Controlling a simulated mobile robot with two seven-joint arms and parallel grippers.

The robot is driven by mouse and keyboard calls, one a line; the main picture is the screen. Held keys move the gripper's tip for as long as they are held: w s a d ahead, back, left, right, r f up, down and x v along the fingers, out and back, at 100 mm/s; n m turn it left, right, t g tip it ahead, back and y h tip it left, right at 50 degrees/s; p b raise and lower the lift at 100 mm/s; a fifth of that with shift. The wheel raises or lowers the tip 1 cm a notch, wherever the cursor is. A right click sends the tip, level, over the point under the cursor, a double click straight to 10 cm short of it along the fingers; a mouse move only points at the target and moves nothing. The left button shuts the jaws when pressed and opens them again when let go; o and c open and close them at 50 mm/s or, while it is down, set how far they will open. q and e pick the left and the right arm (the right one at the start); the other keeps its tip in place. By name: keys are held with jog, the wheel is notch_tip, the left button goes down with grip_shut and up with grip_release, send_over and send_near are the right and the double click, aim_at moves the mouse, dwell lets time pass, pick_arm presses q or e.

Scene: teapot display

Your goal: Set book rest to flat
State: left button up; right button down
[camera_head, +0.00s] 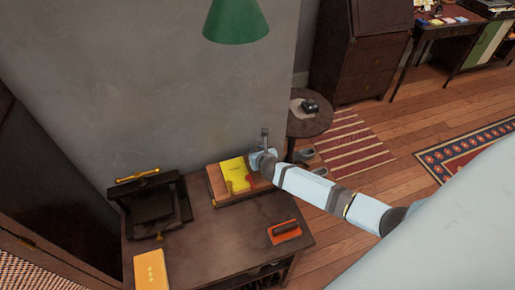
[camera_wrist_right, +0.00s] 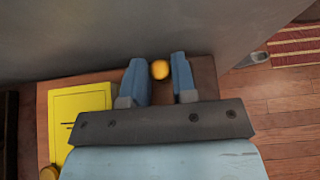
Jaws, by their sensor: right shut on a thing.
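The book rest (camera_head: 214,181) is a brown wooden board at the back right of the dark table, with a yellow book (camera_head: 236,174) lying on it. Its exact tilt is hard to tell. My right gripper (camera_head: 262,154) is at the board's back right corner. The yellow book (camera_wrist_right: 78,118) lies left of the fingers there. My left gripper is not in view.
The dark table (camera_head: 215,235) also holds a black stand with brass knobs (camera_head: 152,203), an orange item (camera_head: 284,232) and another yellow book (camera_head: 151,270). A grey wall (camera_head: 160,80) rises behind. A green lampshade (camera_head: 236,22) hangs above; a small round table (camera_head: 308,123) stands behind right.

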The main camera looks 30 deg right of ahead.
jog(key=shift+w+d+f, duration=0.1)
jog(key=shift+w+f, duration=0.05)
jog(key=shift+w, duration=0.05)
dwell(0.5)
jog(key=c, duration=1.2)
grip_release()
jog(key=shift+o, duration=1)
jog(key=shift+f, duration=0.1)
jog(key=v, duration=1.3)
jog(key=shift+s+r+p, duration=0.25)
jog(key=shift+s+p, duration=0.05)
jog(key=shift+p, duration=0.1)
